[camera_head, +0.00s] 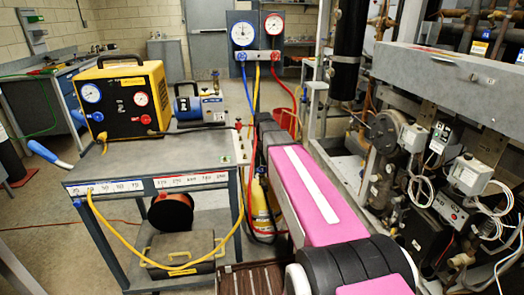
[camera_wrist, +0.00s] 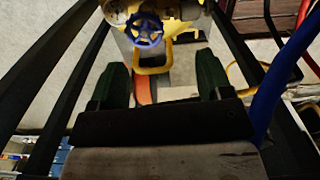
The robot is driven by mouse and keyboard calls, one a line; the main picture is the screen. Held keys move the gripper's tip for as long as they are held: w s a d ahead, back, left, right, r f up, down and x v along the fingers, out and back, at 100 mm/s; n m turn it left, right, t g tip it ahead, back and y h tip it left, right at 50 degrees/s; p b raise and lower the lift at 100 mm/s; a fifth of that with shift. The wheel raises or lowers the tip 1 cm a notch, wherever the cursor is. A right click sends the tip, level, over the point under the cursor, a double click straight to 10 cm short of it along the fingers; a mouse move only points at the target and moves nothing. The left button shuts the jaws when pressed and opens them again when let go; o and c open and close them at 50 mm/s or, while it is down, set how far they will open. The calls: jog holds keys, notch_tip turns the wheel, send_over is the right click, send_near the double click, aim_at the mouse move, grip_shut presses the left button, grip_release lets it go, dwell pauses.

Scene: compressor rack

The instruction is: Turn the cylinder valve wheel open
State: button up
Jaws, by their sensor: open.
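The blue valve wheel (camera_wrist: 144,28) shows near the top of the wrist view. It sits on yellow and metal fittings (camera_wrist: 183,10), with a yellow loop (camera_wrist: 153,68) just below it. My gripper (camera_wrist: 162,64) is open, its two dark green fingers spread apart. The wheel lies beyond the fingertips, left of the middle between them, and I see no finger touching it. In the head view a yellow cylinder (camera_head: 262,208) stands low beside the cart, partly hidden by my pink arm and hoses. I cannot make out the wheel or the gripper there.
A grey cart (camera_head: 190,160) holding a yellow-black machine (camera_head: 128,98) and a blue pump (camera_head: 200,106) stands left of my arm. Hoses hang from a gauge panel (camera_head: 257,38) behind. The compressor rack (camera_head: 455,80) with pipes and wires crowds the right. Dark frame bars flank the wrist view.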

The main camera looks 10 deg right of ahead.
aim_at(262, 169)
jog(key=f, duration=0.2)
jog(key=w+f+n, duration=0.1)
jog(key=f, duration=0.1)
jog(key=w+f+n, duration=0.1)
jog(key=f, duration=0.1)
jog(key=shift+f, duration=0.35)
jog(key=m, duration=1.1)
jog(key=shift+m, duration=0.3)
jog(key=m, duration=0.9)
jog(key=c, duration=0.7)
